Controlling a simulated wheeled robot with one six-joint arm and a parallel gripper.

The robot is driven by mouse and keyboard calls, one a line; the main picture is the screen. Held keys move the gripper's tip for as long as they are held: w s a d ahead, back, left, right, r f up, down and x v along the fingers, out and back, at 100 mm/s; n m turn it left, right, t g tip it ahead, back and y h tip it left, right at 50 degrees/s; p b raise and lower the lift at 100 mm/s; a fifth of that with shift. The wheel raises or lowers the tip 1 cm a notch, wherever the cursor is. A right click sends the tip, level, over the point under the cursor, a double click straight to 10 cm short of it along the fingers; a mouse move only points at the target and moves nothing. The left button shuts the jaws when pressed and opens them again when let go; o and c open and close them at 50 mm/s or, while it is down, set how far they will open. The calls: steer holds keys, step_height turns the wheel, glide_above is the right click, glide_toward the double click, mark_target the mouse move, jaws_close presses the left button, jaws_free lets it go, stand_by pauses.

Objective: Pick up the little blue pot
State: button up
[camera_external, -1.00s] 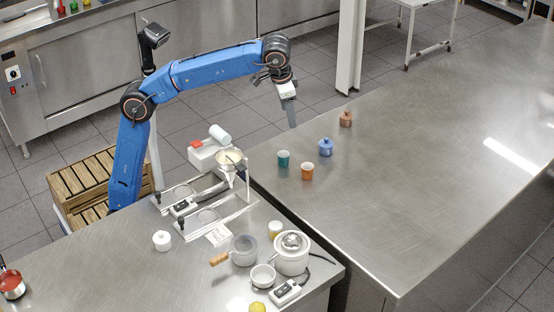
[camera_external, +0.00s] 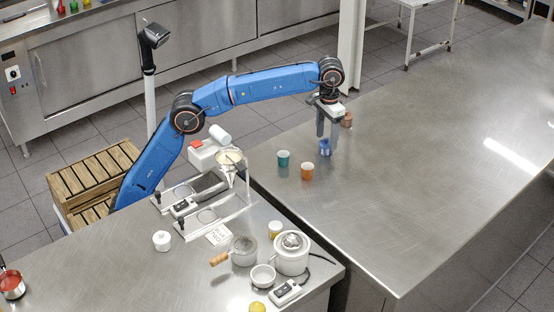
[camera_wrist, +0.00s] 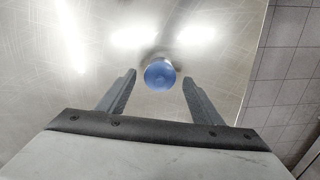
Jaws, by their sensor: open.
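The little blue pot (camera_external: 325,148) stands on the right-hand steel table, partly hidden by a finger of my gripper (camera_external: 327,137) in the external view. My gripper is open, pointing down, with its fingers around or just above the pot. In the wrist view, the blue pot (camera_wrist: 160,74) shows from above, between the two fingers (camera_wrist: 158,88) and slightly beyond their tips. Nothing is held. The exact height of the fingertips over the table cannot be told.
A teal cup (camera_external: 283,159) and an orange cup (camera_external: 307,171) stand nearby to the left and front. A brown pot (camera_external: 347,120) stands close behind to the right. The steel table (camera_external: 430,170) is clear to the right. A white pot (camera_external: 291,254) and other wares crowd the front counter.

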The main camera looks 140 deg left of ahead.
mark_target(324, 152)
steer(key=shift+f, duration=1.25)
steer(key=shift+c, duration=0.7)
steer(key=c, duration=1.4)
